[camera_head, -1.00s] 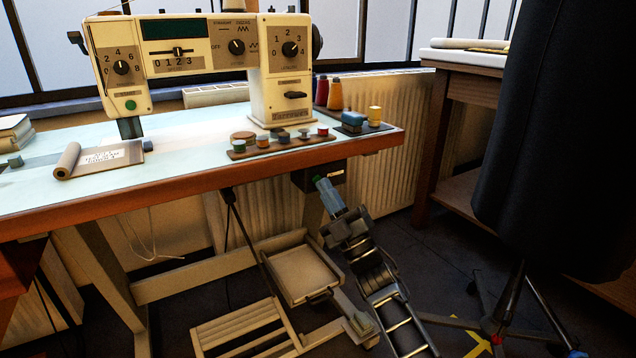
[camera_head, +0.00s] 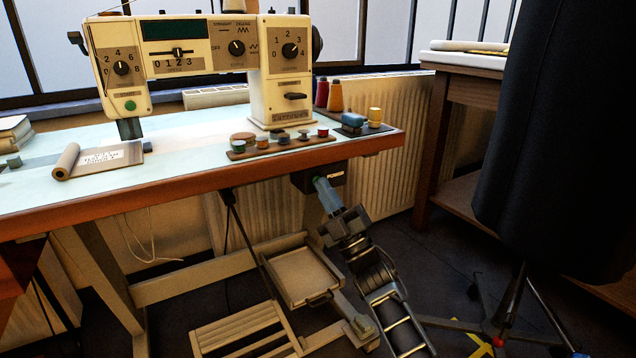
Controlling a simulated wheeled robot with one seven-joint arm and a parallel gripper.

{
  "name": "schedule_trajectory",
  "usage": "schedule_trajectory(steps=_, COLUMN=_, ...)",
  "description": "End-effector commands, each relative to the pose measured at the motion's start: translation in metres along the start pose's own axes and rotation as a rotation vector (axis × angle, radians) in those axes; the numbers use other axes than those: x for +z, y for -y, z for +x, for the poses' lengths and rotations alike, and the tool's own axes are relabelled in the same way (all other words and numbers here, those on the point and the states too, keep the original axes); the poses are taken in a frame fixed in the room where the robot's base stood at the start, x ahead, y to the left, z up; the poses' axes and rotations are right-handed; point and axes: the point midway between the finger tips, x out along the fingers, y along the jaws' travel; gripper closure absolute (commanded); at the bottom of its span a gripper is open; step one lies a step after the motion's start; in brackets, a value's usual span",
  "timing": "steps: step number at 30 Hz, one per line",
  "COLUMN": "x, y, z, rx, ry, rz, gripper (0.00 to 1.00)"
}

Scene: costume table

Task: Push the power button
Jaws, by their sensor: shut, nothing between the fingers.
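A small dark box (camera_head: 302,182) hangs under the right part of the table's front edge. A small light strip shows on its right part, and a bit of green shows at my fingertips. My gripper (camera_head: 318,181) is shut and empty, with its blue fingers pointing up and left at the front of this box. The fingertips overlap the box in the picture; I cannot tell whether they touch it. The fingers hide part of the box's front, so the power button itself is not clearly seen.
The sewing table (camera_head: 200,187) carries a cream sewing machine (camera_head: 275,95) with a green button (camera_head: 131,106) on its left head. A spool rack (camera_head: 280,144) stands near the front edge above the box. Pedals (camera_head: 300,275) lie below. A dark garment (camera_head: 550,140) hangs at right.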

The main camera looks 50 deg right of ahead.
Motion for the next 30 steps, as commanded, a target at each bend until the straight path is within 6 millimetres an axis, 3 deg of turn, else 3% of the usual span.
schedule_trajectory(steps=14, x=0.001, y=0.001, z=0.002, rx=0.000, ry=0.000, rz=0.000, gripper=1.00)
schedule_trajectory(steps=30, x=-0.008, y=-0.008, z=-0.010, rx=0.000, ry=0.000, rz=0.000, gripper=1.00)
